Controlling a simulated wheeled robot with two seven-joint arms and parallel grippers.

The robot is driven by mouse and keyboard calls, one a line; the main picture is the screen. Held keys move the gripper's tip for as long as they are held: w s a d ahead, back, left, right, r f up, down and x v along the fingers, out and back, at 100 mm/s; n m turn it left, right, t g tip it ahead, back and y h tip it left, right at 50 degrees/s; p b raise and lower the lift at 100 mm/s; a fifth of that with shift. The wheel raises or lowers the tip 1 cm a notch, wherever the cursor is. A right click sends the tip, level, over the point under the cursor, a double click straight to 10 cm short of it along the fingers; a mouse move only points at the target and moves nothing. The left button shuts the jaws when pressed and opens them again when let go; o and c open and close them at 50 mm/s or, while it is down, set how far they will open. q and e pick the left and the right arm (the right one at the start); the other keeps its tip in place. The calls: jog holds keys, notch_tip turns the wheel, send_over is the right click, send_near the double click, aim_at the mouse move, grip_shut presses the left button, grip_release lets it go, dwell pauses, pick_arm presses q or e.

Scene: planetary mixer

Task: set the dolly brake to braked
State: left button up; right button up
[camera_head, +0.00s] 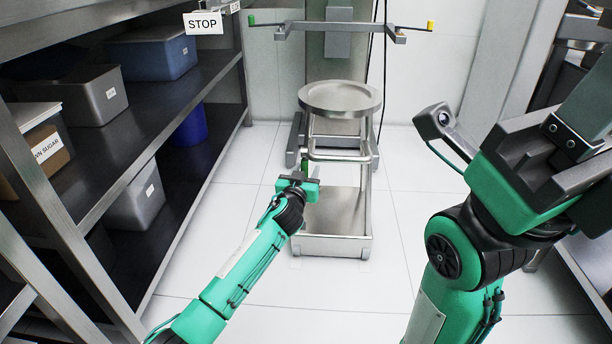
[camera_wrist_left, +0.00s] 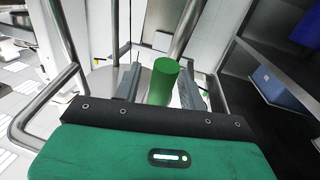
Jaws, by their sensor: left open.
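The dolly (camera_head: 335,243) is a steel frame on the floor ahead, with a round steel bowl (camera_head: 340,97) on top. A green cylindrical brake handle (camera_head: 304,166) shows at its left upright. It shows large in the left wrist view (camera_wrist_left: 163,80), between my two grey fingers. My left gripper (camera_head: 301,179) is open at the handle, with a finger on each side; I cannot tell whether either touches it. My right gripper (camera_head: 550,140) is close to the head camera at the right; its fingertips are not clear.
A dark shelf rack (camera_head: 150,105) with grey and blue bins runs along the left, bearing a STOP sign (camera_head: 203,23). The mixer's column and its arms (camera_head: 340,30) stand behind the bowl. White floor is clear around the dolly's front and right.

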pick_arm(q)
jog(key=shift+w, duration=0.15)
grip_shut()
jog(key=shift+r, duration=0.1)
